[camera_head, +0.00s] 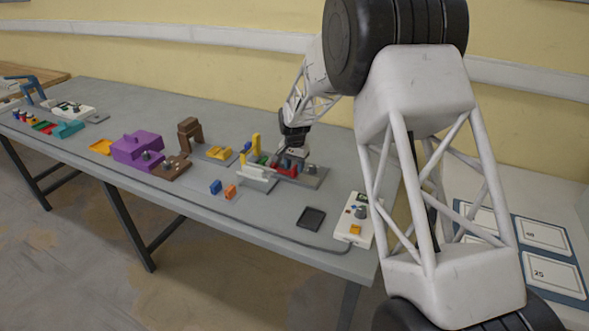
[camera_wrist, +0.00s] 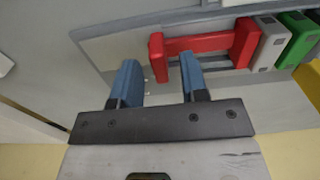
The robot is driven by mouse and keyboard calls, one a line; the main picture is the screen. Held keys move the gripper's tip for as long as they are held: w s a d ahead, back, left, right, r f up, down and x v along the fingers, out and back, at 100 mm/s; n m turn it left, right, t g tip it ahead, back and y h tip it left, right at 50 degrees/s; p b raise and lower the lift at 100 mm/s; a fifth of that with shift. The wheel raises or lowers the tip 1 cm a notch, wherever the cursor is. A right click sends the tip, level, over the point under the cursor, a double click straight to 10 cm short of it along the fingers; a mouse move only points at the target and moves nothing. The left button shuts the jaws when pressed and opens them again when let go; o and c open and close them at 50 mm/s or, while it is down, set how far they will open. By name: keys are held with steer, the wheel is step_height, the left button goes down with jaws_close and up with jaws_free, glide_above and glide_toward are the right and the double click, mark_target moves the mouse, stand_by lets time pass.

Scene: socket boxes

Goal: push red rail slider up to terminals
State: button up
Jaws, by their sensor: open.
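The red rail slider (camera_wrist: 203,43) is a U-shaped piece near the top of the wrist view. Its left leg lies between the lines of my two blue fingers, and the right fingertip reaches into its recess. I cannot tell whether they touch. My gripper (camera_wrist: 158,60) is open with nothing held. The terminals are a grey block (camera_wrist: 268,46), a green block (camera_wrist: 298,40) and a yellow one (camera_wrist: 312,75), to the right of the slider. The grey block seems close against the slider's right leg. In the head view my gripper (camera_head: 292,152) is low over the red slider (camera_head: 287,171).
A white upright piece (camera_head: 258,177) and a yellow post (camera_head: 256,147) stand left of the gripper. A purple block (camera_head: 136,149) and brown parts (camera_head: 189,134) are farther left. A white control box (camera_head: 353,222) and a dark square pad (camera_head: 311,218) lie toward the front right.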

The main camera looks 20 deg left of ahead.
steer(key=shift+f, duration=0.8)
jaws_close()
